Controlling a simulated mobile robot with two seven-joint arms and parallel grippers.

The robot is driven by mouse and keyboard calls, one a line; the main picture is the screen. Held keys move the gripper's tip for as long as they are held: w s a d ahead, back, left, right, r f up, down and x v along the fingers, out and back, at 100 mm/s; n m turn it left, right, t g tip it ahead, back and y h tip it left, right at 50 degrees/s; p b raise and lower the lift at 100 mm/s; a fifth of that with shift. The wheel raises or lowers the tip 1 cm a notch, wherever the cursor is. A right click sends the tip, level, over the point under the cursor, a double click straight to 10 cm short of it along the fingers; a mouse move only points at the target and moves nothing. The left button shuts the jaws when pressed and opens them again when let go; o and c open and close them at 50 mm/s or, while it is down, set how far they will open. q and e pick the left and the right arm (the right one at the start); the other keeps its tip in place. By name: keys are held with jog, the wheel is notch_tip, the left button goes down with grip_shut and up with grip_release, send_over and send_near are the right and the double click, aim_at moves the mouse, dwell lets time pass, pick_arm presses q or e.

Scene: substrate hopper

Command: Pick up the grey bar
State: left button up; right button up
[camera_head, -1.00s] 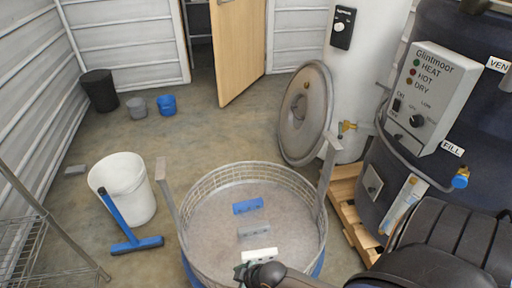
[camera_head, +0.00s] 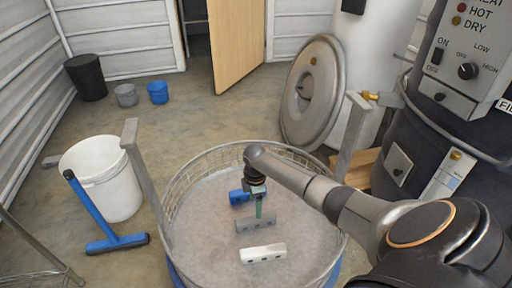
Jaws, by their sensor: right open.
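The grey bar (camera_head: 269,223) lies on the floor of the round wire-rimmed basket (camera_head: 193,242), between a blue bar (camera_head: 237,197) behind it and a white bar (camera_head: 263,254) in front. My right gripper (camera_head: 259,215) points down just above the grey bar, with its green-tinted fingers near the bar's top. It is open and partly hides the blue bar. Whether the fingers touch the grey bar is too small to tell. My left gripper is out of view.
Two upright grey posts (camera_head: 145,180) rise at the basket's sides. A white bucket (camera_head: 104,186) and a blue squeegee (camera_head: 117,243) are at left. A round lid (camera_head: 312,95) leans behind, and a dark heater tank with a control box (camera_head: 463,66) stands at right.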

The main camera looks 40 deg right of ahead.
aim_at(255, 218)
notch_tip(255, 218, down, 4)
jog(key=shift+f+b, duration=0.1)
jog(key=shift+b, duration=0.7)
notch_tip(255, 218, down, 5)
jog(key=b, duration=0.3)
jog(key=shift+d+f+b, duration=0.1)
jog(key=shift+b, duration=0.2)
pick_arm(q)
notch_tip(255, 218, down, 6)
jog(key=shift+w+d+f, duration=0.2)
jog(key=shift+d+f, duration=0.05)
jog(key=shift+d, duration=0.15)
pick_arm(e)
grip_shut()
